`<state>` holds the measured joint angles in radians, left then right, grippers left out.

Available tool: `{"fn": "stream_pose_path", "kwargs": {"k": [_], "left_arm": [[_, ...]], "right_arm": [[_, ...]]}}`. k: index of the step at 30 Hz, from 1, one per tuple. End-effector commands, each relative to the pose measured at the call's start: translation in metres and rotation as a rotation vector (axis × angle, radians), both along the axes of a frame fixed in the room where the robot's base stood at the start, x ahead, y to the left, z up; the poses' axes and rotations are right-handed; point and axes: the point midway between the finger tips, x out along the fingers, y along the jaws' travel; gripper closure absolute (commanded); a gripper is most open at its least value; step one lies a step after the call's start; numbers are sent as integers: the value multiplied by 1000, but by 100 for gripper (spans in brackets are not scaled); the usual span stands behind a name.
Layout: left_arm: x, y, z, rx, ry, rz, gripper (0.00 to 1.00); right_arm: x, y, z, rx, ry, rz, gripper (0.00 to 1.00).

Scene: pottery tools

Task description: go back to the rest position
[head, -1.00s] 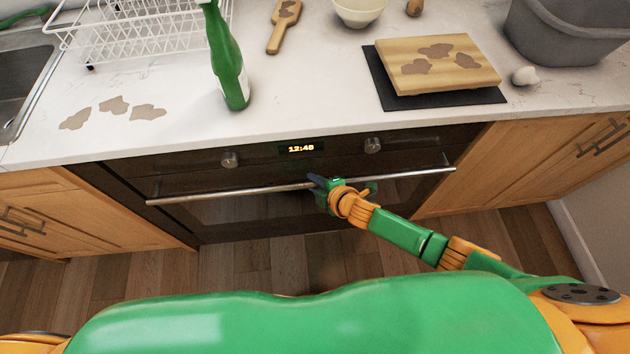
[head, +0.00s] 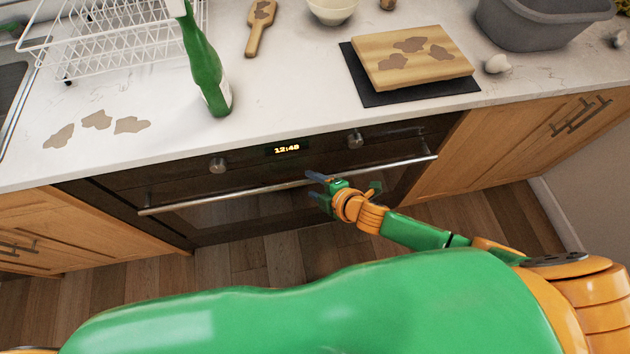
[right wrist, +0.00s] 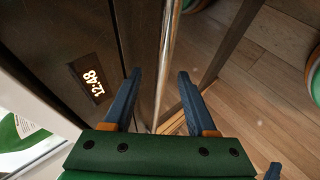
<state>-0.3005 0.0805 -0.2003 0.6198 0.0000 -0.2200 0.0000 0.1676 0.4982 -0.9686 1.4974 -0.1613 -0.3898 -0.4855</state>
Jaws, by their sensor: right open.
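My right gripper (head: 318,187) is in front of the oven, close to its metal handle bar (head: 230,197). In the right wrist view its two dark blue fingers (right wrist: 160,95) stand apart with nothing held. The handle bar (right wrist: 167,60) shows between the fingers in that view, running away from the gripper; I cannot tell whether they touch it. The oven clock (head: 286,148) reads 12:48 and also shows in the right wrist view (right wrist: 92,82). My left gripper is not in view.
On the counter (head: 290,100) are a green bottle (head: 205,70), a cutting board (head: 412,58) with brown patches on a black mat (head: 365,92), a wooden paddle (head: 259,30), a white dish rack (head: 110,45), a bowl (head: 332,10) and a grey tub (head: 535,25). Brown patches lie at left.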

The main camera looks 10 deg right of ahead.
Motion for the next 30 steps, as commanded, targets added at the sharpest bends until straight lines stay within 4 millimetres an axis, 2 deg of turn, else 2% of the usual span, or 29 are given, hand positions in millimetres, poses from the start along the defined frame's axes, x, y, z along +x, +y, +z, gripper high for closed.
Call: {"fn": "stream_pose_path", "kwargs": {"k": [3,14,17,20,22,26,30], "left_arm": [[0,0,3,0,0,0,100],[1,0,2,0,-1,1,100],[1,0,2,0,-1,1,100],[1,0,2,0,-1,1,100],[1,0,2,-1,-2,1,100],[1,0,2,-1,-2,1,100],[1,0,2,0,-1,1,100]], "right_arm": [[-5,-3,5,1,0,1,43],[-5,-3,5,0,-1,0,43],[-8,1,10,41,29,-57,43],[-19,3,24,163,142,-266,43],[-30,-7,35,257,248,-456,43],[-61,-37,47,381,431,-780,43],[-101,-71,55,455,584,-1072,43]]}}
